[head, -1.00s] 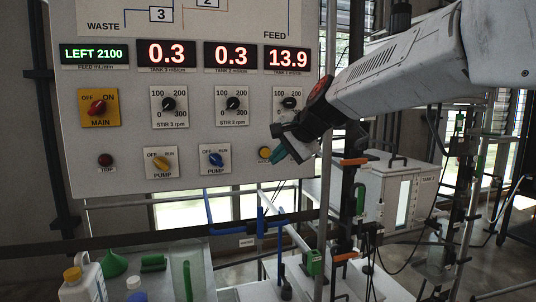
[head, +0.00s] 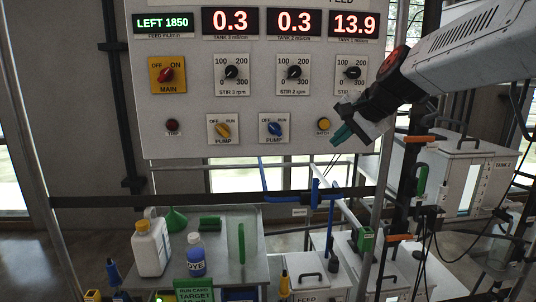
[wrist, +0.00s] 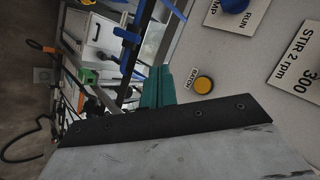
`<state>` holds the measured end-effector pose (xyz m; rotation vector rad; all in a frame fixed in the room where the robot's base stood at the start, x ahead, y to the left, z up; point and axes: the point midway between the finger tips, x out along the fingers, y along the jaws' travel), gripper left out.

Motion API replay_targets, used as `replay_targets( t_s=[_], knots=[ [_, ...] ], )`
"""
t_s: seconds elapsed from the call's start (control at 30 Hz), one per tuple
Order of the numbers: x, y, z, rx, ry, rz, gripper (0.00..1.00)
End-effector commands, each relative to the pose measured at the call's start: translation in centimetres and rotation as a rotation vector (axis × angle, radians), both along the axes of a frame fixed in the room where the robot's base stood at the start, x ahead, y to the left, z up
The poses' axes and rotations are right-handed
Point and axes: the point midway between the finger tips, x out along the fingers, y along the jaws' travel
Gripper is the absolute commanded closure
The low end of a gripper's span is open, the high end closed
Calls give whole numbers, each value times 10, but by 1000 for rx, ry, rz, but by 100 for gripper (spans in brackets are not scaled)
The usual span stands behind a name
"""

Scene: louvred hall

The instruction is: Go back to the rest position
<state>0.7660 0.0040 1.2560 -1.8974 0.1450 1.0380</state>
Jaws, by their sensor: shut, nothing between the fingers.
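My gripper (head: 341,134) is in front of the lower right of the control panel (head: 187,120), a little right of and below the yellow BATCH button (head: 323,124). Its teal fingers are together with nothing between them. In the wrist view the teal fingers (wrist: 157,87) are beside the yellow button (wrist: 204,85), and I see a gap of panel between them. My arm reaches in from the upper right.
A grey bench (head: 222,265) at lower left holds a white jug (head: 150,248), a blue DYE bottle (head: 196,257) and a green funnel (head: 175,220). A metal post (head: 384,170) stands close to my gripper. Tank 2 (head: 450,180) is at right.

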Motion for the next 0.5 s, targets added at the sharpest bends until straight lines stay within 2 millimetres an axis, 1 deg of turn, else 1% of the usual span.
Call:
replay_targets(
  t_s=[0.03,0.07,0.1,0.17,0.2,0.27,0.3,0.37,0.4,0.5],
  knots=[
    [-15,0,-20,-48,47,54,100],
    [-29,0,-31,-85,76,98,100],
    [-52,0,-45,-140,116,164,100],
    [-93,-1,-66,-226,178,270,100],
    [-122,-3,-79,-279,220,342,100],
    [-165,-7,-97,-357,277,444,100],
    [-194,-10,-108,-405,315,508,100],
    [-236,-16,-124,-472,368,596,100],
    [-262,-21,-133,-512,399,646,100],
    [-310,-30,-151,-587,451,730,100]
  ],
)
